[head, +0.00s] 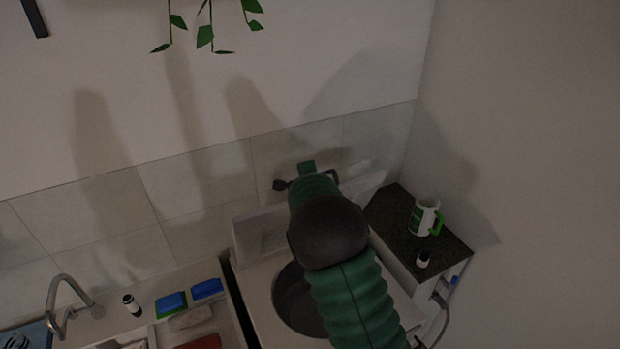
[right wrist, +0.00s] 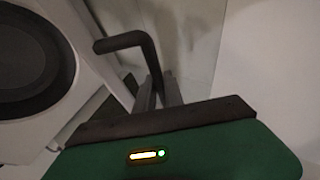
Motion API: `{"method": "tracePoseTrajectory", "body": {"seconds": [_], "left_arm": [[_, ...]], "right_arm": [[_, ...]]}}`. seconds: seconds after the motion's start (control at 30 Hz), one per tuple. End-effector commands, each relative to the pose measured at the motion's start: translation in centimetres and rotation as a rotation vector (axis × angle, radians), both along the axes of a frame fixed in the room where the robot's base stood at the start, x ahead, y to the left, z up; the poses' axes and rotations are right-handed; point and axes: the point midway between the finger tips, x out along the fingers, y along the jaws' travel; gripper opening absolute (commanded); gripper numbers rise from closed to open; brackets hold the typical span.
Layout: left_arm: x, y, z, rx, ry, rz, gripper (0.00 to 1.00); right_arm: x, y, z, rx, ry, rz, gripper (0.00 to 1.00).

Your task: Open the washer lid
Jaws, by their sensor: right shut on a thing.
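The white washer (head: 258,292) stands low in the middle of the head view, its round dark drum opening (head: 293,300) uncovered. A pale upright panel (head: 260,232) rises along its back edge; I cannot tell for sure whether it is the raised lid. My right arm crosses in front of the washer. My right gripper (head: 306,183) is at the back by the wall tiles, near the panel's top. My left gripper is out of view.
A dark-topped cabinet (head: 390,200) right of the washer holds a white-green mug (head: 424,220) and a small jar (head: 423,259). At the left are a faucet (head: 62,300), a small bottle (head: 131,305) and blue sponges (head: 171,303). A tiled wall (head: 200,185) closes the back.

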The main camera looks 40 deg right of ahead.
Motion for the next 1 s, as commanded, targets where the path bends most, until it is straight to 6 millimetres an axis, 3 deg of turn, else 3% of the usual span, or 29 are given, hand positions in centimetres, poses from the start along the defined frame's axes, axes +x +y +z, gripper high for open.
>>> {"method": "tracePoseTrajectory", "body": {"seconds": [0.2,0.23,0.3,0.63,0.87,1.0], "left_arm": [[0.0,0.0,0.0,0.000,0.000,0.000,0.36],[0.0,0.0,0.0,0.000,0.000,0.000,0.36],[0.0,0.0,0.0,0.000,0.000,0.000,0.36],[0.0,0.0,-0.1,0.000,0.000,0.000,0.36],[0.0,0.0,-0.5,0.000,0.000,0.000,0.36],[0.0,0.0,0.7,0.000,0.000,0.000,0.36]], "right_arm": [[0.1,0.2,-0.4,0.005,0.006,0.001,0.00],[0.1,0.2,-0.4,0.004,0.005,0.002,0.15],[0.1,0.1,-0.3,0.004,0.005,0.002,0.22],[-0.2,0.3,0.2,0.001,0.000,0.001,0.22],[-3.3,3.2,2.8,0.003,-0.003,0.005,0.22],[-5.8,5.5,5.2,0.004,0.000,0.006,0.22]]}}
